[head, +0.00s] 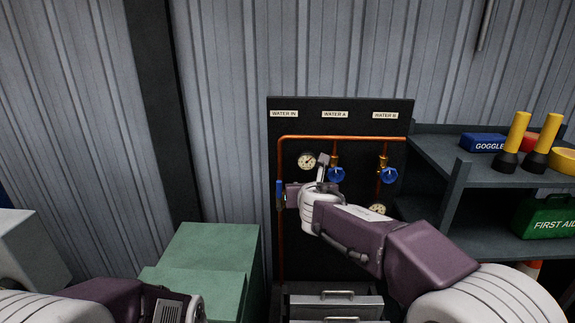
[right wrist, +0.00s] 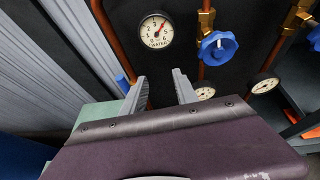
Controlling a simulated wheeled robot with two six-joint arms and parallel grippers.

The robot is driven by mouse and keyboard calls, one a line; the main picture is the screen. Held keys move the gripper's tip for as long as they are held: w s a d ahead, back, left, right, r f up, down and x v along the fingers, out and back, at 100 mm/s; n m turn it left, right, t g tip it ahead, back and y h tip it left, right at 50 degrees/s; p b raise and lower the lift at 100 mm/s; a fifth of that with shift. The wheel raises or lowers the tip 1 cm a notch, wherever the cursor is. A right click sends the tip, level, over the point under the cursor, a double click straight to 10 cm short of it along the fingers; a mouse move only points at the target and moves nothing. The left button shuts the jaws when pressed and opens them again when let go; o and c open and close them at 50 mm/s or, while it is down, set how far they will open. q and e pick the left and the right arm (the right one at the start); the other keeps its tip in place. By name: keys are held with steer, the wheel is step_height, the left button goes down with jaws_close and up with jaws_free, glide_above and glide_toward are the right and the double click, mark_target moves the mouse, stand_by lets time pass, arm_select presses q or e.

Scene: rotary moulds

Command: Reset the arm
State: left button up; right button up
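My right arm reaches across the front of a black pipe board (head: 345,108). Its gripper (head: 287,196) is by the blue lever handle (head: 279,188) on the left copper pipe. In the right wrist view, the two grey fingers (right wrist: 160,90) stand apart with nothing held between them. The blue handle (right wrist: 123,82) shows just left of the left finger; whether they touch is unclear. My left arm (head: 130,302) is low at the bottom left, its fingers out of view.
Blue round valves (head: 336,174) (head: 389,175) and a gauge (head: 307,161) are on the board. A green cabinet (head: 215,250) stands at left. Shelves (head: 435,160) at right hold a goggles box (head: 483,142), yellow torches and a first aid case (head: 545,215). Drawers (head: 335,305) are below.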

steer(key=s+d+f+m+g+h, duration=0.25)
steer(key=s+d+f+m, duration=0.3)
steer(key=d+f, duration=0.3)
steer(key=s+d+f+m+g+h, duration=0.1)
steer(key=s+d+f+m+g, duration=0.25)
steer(key=d+f+m, duration=0.45)
steer(key=s+f+m+g+y, duration=0.1)
steer(key=s+f+m+g, duration=0.1)
steer(key=s+f+m, duration=0.2)
steer(key=s+f+m+g, duration=0.2)
steer(key=s+f+m, duration=0.2)
steer(key=s+m, duration=0.6)
steer(key=s+a+f+m+g+y, duration=0.1)
steer(key=s+f+m+g, duration=0.1)
steer(key=s+m, duration=0.5)
steer(key=f+m, duration=0.1)
steer(key=m, duration=0.2)
steer(key=shift+s+f+y, duration=0.15)
steer(key=shift+f+y, duration=0.2)
steer(key=shift+f, duration=0.05)
